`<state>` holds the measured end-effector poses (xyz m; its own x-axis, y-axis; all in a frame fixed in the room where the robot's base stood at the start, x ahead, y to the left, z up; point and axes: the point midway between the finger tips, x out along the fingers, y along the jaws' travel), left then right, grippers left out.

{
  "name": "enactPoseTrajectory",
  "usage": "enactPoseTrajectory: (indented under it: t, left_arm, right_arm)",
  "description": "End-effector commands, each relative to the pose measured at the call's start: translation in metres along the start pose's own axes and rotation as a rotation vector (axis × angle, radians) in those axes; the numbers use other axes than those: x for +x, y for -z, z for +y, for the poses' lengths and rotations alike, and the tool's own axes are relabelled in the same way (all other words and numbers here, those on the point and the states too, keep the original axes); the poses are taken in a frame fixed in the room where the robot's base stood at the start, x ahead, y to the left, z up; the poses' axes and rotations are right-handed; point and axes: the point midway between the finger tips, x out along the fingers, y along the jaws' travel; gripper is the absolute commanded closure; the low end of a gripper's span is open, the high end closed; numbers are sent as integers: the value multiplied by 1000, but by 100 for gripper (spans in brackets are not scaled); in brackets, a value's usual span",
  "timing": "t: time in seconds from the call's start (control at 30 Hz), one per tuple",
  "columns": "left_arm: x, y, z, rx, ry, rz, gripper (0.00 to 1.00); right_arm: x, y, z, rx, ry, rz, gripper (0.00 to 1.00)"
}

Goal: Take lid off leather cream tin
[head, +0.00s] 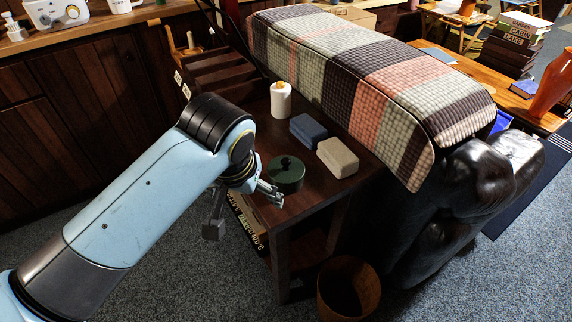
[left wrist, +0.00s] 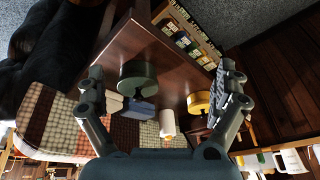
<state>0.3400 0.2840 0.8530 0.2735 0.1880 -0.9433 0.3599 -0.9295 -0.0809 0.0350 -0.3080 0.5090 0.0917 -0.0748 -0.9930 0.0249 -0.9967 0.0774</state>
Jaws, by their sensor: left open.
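The leather cream tin, a round dark green tin (head: 286,176) with a small dark knob on top, stands on a small dark wooden table (head: 262,127). Its lid appears to be on. The tin also shows in the left wrist view (left wrist: 137,76), between my fingers and nearer the left one. My left gripper (head: 270,193) is open and empty, just to the left of the tin at the table's edge. It also shows in the left wrist view (left wrist: 162,78) with its fingers wide apart. I cannot tell whether a finger touches the tin. My right gripper is not in view.
A beige block (head: 338,157), a blue block (head: 308,130) and a white candle (head: 281,99) stand behind the tin. A yellow round thing (left wrist: 199,103) shows in the left wrist view. A plaid-covered armchair (head: 370,80) borders the table; a basket (head: 348,291) stands on the floor.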

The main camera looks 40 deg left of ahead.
Motion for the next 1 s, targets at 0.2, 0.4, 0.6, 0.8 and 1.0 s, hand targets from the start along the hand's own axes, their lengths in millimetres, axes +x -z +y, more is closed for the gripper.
enactPoseTrajectory:
  t: [0.2, 0.4, 0.6, 0.8, 1.0]
  left_arm:
    - [1, 60, 28, -251, 49, 20, 0]
    - [2, 105, 55, -430, 85, 37, 0]
    - [21, 115, 60, -478, 100, 42, 0]
    - [52, 117, 56, -477, 97, 44, 0]
    - [68, 118, 52, -476, 98, 43, 0]
  right_arm:
    - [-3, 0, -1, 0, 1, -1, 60]
    - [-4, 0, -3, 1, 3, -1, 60]
    - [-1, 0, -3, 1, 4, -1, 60]
    - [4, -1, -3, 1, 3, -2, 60]
    - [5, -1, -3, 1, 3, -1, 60]
